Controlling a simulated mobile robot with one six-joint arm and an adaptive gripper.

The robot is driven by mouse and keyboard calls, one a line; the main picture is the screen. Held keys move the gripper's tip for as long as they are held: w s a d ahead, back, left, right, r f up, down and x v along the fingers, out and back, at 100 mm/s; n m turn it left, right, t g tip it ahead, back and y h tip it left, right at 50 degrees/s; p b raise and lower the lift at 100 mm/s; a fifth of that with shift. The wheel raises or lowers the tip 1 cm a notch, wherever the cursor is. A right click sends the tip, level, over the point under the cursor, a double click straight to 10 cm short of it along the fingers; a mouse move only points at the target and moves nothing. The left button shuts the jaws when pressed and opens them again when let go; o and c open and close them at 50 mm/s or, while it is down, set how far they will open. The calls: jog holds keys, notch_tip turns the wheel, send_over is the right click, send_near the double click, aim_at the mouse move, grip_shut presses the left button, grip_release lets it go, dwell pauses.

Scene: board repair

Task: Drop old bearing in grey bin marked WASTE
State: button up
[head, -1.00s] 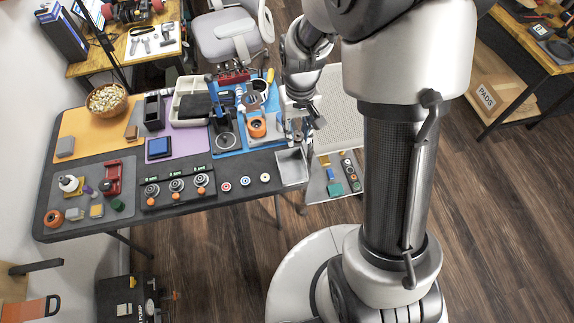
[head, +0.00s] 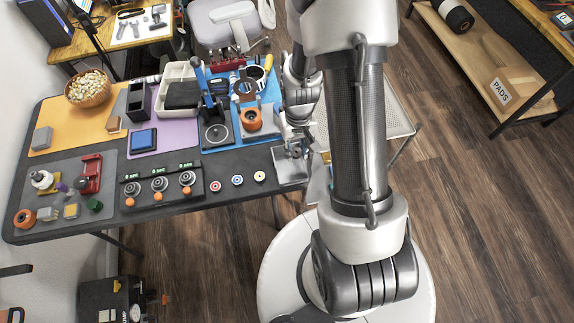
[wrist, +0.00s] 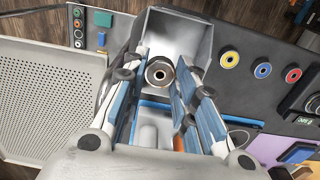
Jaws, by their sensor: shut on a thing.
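The old bearing (wrist: 160,70), a dark metal ring with a tan centre, sits between my fingertips in the wrist view. My gripper (wrist: 158,78) is shut on it, with blue-padded fingers on either side. The open-topped grey bin (wrist: 181,30) lies around and beyond the bearing in the wrist view. In the head view the grey bin (head: 291,177) is at the table's front right corner, with my gripper (head: 296,146) over its back part. The bearing cannot be made out there. No WASTE marking is readable. How far the bearing is above the bin floor is unclear.
Three small coloured-centre rings (head: 237,180) lie left of the bin. A black fixture with several round stations (head: 160,185) stands farther left. A blue mat (head: 222,128) with tools is behind. A perforated pale panel (wrist: 45,105) lies on the wrist view's left.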

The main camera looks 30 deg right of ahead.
jog(key=shift+f+b, duration=0.75)
jog(key=shift+f, duration=0.6)
jog(key=o, duration=1.1)
jog(key=shift+r, duration=0.1)
notch_tip(320, 180, up, 12)
